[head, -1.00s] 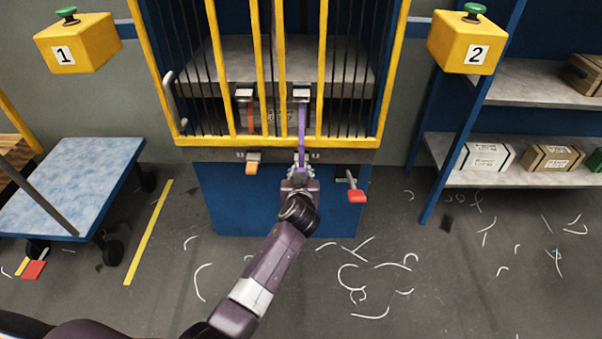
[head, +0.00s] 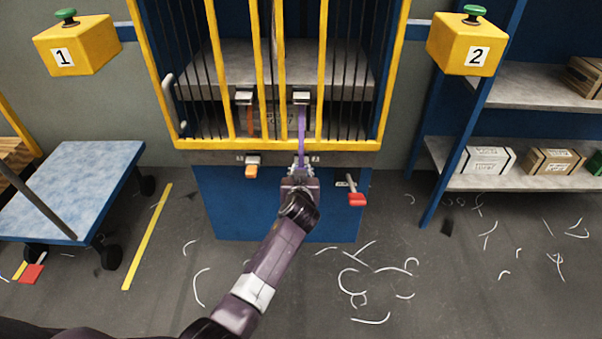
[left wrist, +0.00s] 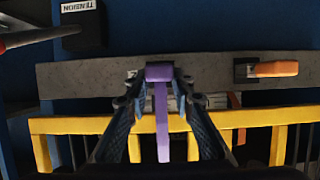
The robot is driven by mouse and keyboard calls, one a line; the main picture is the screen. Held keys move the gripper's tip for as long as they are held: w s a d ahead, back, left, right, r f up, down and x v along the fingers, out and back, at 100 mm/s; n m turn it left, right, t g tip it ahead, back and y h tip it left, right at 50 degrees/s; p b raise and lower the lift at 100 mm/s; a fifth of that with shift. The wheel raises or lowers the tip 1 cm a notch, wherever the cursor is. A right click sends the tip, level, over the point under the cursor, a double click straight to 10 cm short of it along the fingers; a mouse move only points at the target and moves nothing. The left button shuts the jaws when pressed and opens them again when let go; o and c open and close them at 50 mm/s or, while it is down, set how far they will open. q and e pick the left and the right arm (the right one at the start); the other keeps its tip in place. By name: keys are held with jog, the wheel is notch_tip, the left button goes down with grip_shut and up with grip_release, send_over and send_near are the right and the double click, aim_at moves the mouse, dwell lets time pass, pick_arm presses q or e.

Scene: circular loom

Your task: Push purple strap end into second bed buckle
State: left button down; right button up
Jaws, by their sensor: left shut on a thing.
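The purple strap (head: 301,128) hangs from the upper right buckle (head: 301,97) behind the yellow bars, down to the bed's front edge (head: 215,157). In the left wrist view the strap (left wrist: 162,125) runs between my fingers, and its broad purple end (left wrist: 159,73) lies against the grey bed edge (left wrist: 80,78). My left gripper (head: 300,170) is shut on the strap at the bed edge; it also shows in the left wrist view (left wrist: 158,92). The second bed buckle is hidden behind the strap end and gripper, so I cannot tell whether the end is inside. My right gripper is not in view.
An orange strap end (head: 252,171) sits in the first bed buckle, left of my gripper. A red-handled lever (head: 356,199) sticks out close on the right. Yellow bars (head: 324,70) stand above. A blue cart (head: 65,185) is at left, shelves (head: 520,178) at right.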

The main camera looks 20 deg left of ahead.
pick_arm(q)
jog(key=c, duration=1.6)
grip_release()
jog(key=shift+w, duration=0.1)
jog(key=shift+v, duration=6)
jog(key=shift+f, duration=0.1)
